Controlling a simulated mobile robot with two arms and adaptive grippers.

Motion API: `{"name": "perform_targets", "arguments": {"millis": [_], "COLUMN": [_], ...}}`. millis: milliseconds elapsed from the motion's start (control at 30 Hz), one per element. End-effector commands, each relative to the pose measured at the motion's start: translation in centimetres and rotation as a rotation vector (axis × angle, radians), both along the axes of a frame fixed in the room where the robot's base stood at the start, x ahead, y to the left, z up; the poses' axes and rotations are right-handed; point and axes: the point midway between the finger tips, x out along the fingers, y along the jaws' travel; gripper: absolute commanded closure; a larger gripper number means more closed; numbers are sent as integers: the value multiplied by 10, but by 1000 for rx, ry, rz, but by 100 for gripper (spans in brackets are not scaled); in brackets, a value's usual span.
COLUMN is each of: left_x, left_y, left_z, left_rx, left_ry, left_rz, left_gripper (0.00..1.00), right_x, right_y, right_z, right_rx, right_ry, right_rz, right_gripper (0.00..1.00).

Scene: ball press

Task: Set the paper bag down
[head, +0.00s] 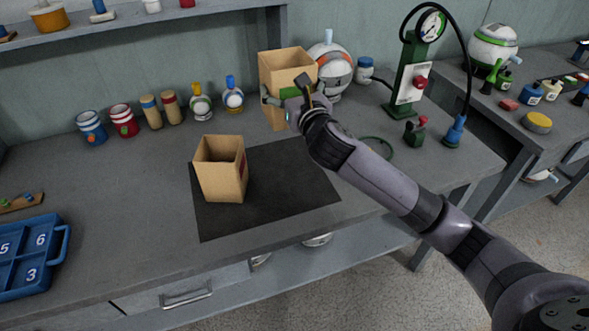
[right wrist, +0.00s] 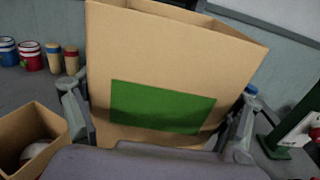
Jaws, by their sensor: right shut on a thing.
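My right gripper (head: 286,96) is shut on a tall open-topped paper bag (head: 286,65) with a green label. In the right wrist view the bag (right wrist: 165,60) sits upright, slightly tilted in the picture, between the two fingers (right wrist: 160,118), its green label facing the camera. The bag is behind the dark mat (head: 285,190), near the back of the bench. I cannot tell whether its bottom touches the bench. A second paper bag (head: 222,175) with a red mark on its side stands open on the mat. My left gripper is not in view.
A white-and-orange ball (head: 331,72) and a green gauge stand (head: 409,75) are close to the right of the held bag. Bottles and jars line the back left. A blue numbered tray (head: 30,262) lies front left.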

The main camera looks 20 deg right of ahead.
Motion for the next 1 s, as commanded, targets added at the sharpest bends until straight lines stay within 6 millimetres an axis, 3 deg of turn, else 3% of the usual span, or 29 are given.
{"name": "perform_targets", "arguments": {"millis": [167,600,867,1000], "left_x": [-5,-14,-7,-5], "left_y": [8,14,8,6], "left_z": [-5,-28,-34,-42], "left_rx": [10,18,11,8], "left_ry": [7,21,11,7], "left_rz": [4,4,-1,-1], "left_gripper": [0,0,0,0], "right_x": [0,0,0,0], "right_y": [4,4,3,4], "right_z": [-27,-140,-164,-188], "right_rx": [0,1,0,2], "right_ry": [7,3,1,3], "right_rz": [5,4,4,3], "right_gripper": [40,40,40,40]}}
